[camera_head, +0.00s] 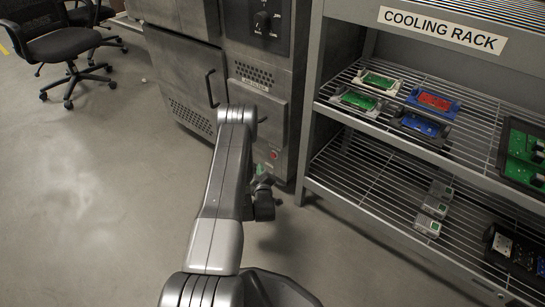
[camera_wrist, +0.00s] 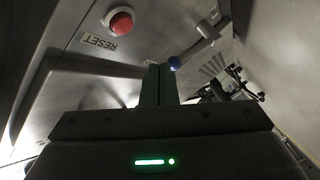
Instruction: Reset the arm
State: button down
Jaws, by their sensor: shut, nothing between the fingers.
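My arm reaches forward over the floor, in front of the grey machine (camera_head: 275,115). My gripper (camera_head: 260,170) hangs at its end, below the machine's front panel, and is partly hidden by the wrist. In the wrist view my gripper (camera_wrist: 160,70) is shut, its two dark fingers together with nothing between them. A green light bar shows on the gripper body.
The machine has a red button (camera_wrist: 121,20) beside a RESET label (camera_wrist: 100,42). A cooling rack (camera_head: 310,150) at the right holds circuit boards (camera_head: 434,101) and small grey boxes (camera_head: 435,208). Office chairs (camera_head: 65,45) stand at the far left. The left floor is clear.

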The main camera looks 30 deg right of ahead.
jog(key=shift+d, duration=0.15)
jog(key=a, duration=0.1)
jog(key=s+a, duration=0.1)
jog(key=a, duration=0.1)
jog(key=shift+s+a, duration=0.25)
jog(key=shift+a, duration=0.15)
dwell(0.3)
